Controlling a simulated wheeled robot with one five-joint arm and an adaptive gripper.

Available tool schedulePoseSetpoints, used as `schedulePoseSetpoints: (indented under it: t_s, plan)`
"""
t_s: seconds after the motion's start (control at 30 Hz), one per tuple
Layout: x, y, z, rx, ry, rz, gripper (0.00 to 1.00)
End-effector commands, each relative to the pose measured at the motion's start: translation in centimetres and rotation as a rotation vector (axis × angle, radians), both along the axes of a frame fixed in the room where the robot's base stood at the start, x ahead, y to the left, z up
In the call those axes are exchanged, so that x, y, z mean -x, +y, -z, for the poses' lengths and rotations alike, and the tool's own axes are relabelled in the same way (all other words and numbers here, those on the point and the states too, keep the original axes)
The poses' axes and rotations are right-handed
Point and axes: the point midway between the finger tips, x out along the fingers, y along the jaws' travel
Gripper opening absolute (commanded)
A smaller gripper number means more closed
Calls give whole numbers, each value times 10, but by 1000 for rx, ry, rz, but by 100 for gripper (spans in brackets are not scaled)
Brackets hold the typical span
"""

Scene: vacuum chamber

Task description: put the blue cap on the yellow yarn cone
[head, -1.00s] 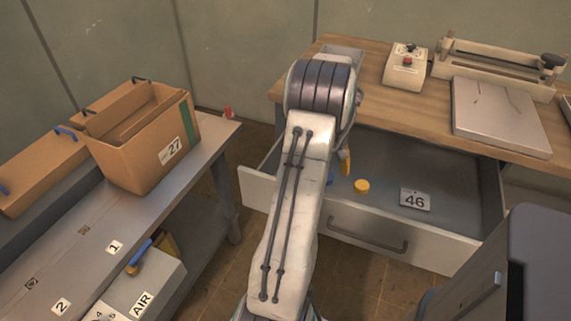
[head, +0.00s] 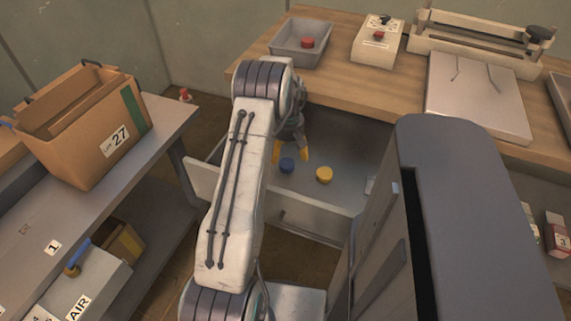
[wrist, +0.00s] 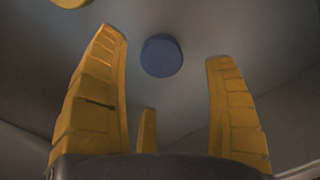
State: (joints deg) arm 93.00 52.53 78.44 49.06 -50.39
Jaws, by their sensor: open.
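The blue cap (head: 287,165) is a small round disc on the floor of the open drawer (head: 309,216). In the wrist view the blue cap (wrist: 161,55) shows beyond and between the fingertips, apart from them. My gripper (head: 290,156) reaches down over the drawer with its yellow fingers spread and nothing between them. A round yellow piece (head: 324,175) lies in the drawer to the right of the blue cap. It is partly cut off at the top left of the wrist view (wrist: 68,2). I cannot make out a yellow yarn cone in these views.
The drawer's walls enclose the gripper's area; its right part is hidden. The wooden bench (head: 335,85) above carries a grey tray (head: 285,53) with a red piece and a control box (head: 377,42). A cardboard box (head: 95,130) stands on the left bench.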

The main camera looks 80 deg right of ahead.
Motion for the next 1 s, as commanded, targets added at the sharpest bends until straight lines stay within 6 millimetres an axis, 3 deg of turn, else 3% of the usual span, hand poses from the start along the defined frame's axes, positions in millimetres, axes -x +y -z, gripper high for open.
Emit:
schedulePoseSetpoints:
  t_s: [0.43,0.73,1.0]
  plan:
    - [-3,0,46,-1,0,0,78]
    - [-3,-1,49,0,0,0,79]
    - [-3,-1,49,1,1,0,55]
